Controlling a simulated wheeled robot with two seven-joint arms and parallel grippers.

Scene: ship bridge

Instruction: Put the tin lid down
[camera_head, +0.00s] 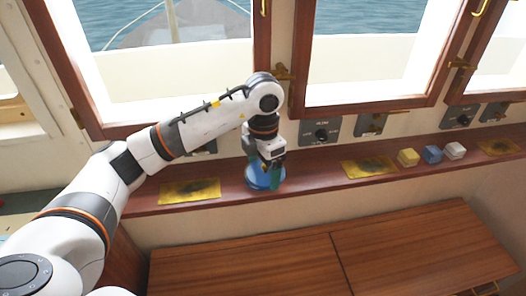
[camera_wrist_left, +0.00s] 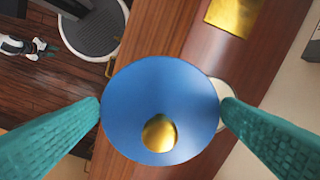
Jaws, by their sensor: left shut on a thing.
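The tin lid is a blue disc with a gold knob, seen nearly face on in the left wrist view (camera_wrist_left: 125,100). In the head view the blue lid (camera_head: 262,184) is over the wooden ledge under the windows, partly covered by my gripper. My left gripper (camera_head: 264,170) is shut on the lid, with a teal finger at each side of its rim. A pale round edge (camera_wrist_left: 224,90) shows beyond the lid; the rest of it is hidden. I cannot tell whether the lid touches anything below. My right gripper is not in view.
Worn yellow patches lie on the ledge at left (camera_head: 190,191), middle (camera_head: 369,167) and right (camera_head: 498,147). A yellow block (camera_head: 408,157), a blue block (camera_head: 432,154) and a white block (camera_head: 454,150) stand right of the middle patch. A wooden cabinet top (camera_head: 330,255) lies below.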

